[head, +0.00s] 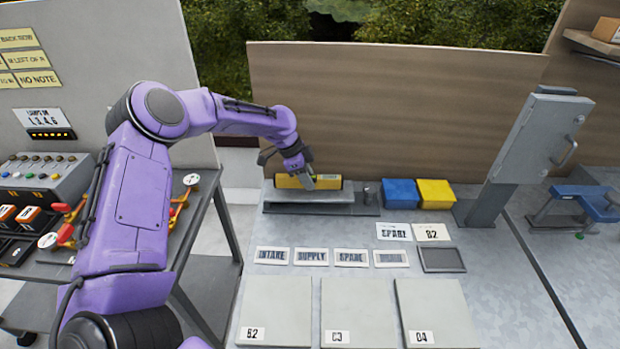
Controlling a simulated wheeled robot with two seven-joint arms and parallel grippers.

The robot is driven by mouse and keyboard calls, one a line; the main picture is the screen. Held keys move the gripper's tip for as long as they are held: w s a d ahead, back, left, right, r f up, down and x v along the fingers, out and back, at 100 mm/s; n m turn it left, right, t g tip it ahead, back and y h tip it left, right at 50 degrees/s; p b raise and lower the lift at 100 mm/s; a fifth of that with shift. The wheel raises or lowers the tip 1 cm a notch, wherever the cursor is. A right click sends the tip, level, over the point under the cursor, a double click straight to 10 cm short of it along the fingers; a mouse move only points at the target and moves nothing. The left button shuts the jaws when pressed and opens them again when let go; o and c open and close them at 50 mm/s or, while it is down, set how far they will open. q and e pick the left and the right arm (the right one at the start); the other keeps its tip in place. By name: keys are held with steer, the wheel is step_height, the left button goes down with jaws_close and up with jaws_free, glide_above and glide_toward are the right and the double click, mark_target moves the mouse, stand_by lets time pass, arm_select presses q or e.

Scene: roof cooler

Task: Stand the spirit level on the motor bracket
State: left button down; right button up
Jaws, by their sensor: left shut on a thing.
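The spirit level (328,184) is a yellow bar with a dark end, lying lengthwise left to right at the back of the bench. It appears to rest on, or sit just above, the top of the grey motor bracket (322,197); I cannot tell whether they touch. My left gripper (306,179) comes down on the level from above and is shut on it, left of the bar's middle. The fingers hide a small part of the level. My right gripper is not in view.
A blue block (401,194) and a yellow block (436,194) stand right of the bracket. Labels (311,257) and pale panels (357,308) lie in front. A control box (45,180) stands left.

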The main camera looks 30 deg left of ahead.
arm_select(q)
steer(key=shift+w+f, duration=0.6)
steer(key=shift+f, duration=0.05)
steer(key=shift+s, duration=0.3)
steer(key=shift+f+b, duration=0.1)
steer(key=shift+b, duration=0.2)
steer(key=c, duration=0.8)
jaws_free()
steer(key=shift+w, duration=0.15)
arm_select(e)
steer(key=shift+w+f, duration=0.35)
arm_select(q)
steer(key=b+v, duration=0.2)
steer(key=v, duration=0.8)
steer(key=shift+r, duration=0.3)
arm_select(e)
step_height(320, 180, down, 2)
